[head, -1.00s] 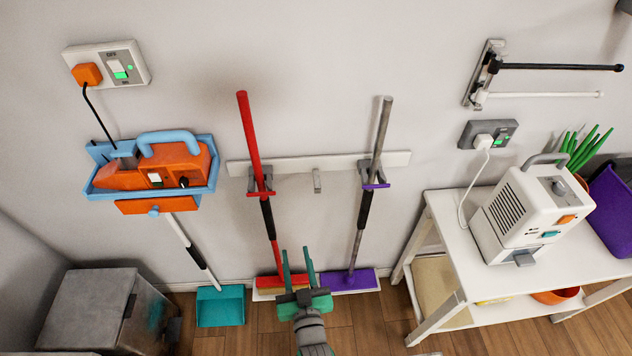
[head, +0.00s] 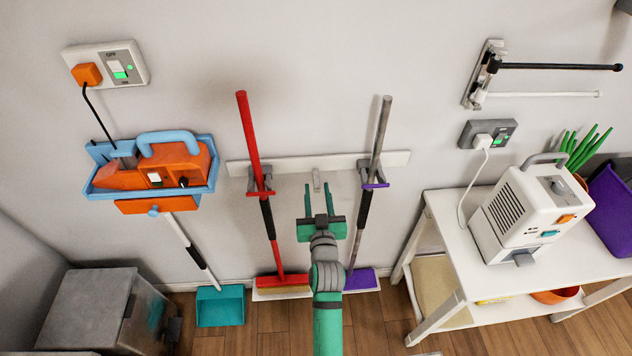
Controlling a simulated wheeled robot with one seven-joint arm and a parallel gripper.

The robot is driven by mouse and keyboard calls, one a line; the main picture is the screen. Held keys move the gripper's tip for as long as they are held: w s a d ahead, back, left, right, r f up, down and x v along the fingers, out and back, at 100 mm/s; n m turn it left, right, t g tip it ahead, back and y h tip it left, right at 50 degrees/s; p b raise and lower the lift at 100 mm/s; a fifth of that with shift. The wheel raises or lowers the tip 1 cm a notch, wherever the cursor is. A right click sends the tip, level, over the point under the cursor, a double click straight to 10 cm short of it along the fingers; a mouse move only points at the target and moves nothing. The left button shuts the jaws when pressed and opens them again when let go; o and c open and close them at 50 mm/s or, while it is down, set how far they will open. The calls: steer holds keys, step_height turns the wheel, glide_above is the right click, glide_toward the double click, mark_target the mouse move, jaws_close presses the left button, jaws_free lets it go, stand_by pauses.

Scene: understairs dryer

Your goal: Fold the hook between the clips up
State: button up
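The small grey hook (head: 317,180) is on the white wall rail (head: 300,163), between two grey clips. The left clip (head: 260,181) holds a red broom (head: 250,135). The right clip (head: 367,172) holds a grey-handled broom with a purple head (head: 378,140). My gripper (head: 321,188) is in front of the wall, its two green fingers pointing up, spread apart with a gap between them. The fingertips show just below and around the hook's lower end; I cannot tell whether they touch it. Nothing shows between the fingers lower down.
The two broom handles stand to either side of my arm. An orange machine in a blue holder (head: 206,180) hangs at left. A white table (head: 455,250) with a white appliance (head: 535,215) stands at right. The wall above the rail is clear.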

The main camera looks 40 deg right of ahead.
mark_target(316, 182)
steer(key=shift+x, duration=2.15)
jaws_close()
